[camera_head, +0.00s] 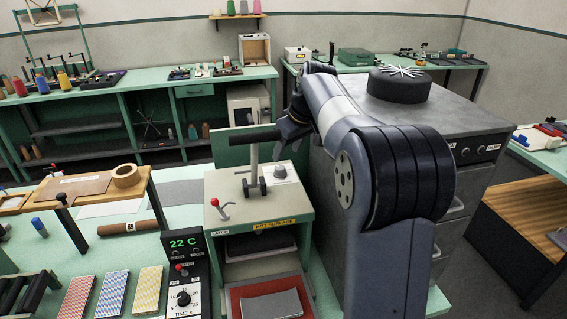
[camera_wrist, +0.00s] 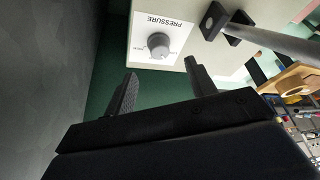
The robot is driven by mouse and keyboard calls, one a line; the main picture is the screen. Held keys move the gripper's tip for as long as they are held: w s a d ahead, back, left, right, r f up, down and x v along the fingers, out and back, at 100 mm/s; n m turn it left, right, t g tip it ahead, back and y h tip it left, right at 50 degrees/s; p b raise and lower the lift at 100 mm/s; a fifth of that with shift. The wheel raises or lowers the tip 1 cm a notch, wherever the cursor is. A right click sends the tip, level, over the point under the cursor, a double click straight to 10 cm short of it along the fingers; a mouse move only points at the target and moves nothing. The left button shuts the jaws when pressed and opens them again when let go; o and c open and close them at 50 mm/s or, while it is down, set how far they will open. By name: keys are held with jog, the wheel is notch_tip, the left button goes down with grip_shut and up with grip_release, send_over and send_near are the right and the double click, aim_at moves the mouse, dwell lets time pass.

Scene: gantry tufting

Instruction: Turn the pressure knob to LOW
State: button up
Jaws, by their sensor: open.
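The pressure knob (camera_wrist: 159,45) is a small grey round knob on a white plate marked PRESSURE (camera_wrist: 165,28). In the head view the knob (camera_head: 280,171) is on top of the green press box (camera_head: 258,213), right of the lever's foot. My gripper (camera_wrist: 160,72) is open and empty. In the wrist view its two fingers stand apart, with the knob beyond and between their tips, not touched.
A lever with a black handle (camera_head: 252,137) rises beside the knob; its grey bar (camera_wrist: 275,40) shows in the wrist view. A red-knobbed latch (camera_head: 215,203) and a HOT SURFACE label (camera_head: 274,224) are on the box. A grey cabinet (camera_head: 455,125) stands at the right.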

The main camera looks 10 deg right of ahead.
aim_at(280, 167)
jog(key=p+x, duration=0.1)
jog(key=x, duration=0.5)
jog(key=shift+w+f, duration=0.1)
jog(key=shift+f, duration=0.25)
jog(key=c, duration=1)
jog(key=shift+o, duration=0.2)
jog(key=shift+w+n+g+y, duration=0.1)
jog(key=shift+n+g+y, duration=0.35)
jog(key=shift+n, duration=1.05)
jog(key=o, duration=1)
jog(key=shift+c, duration=0.2)
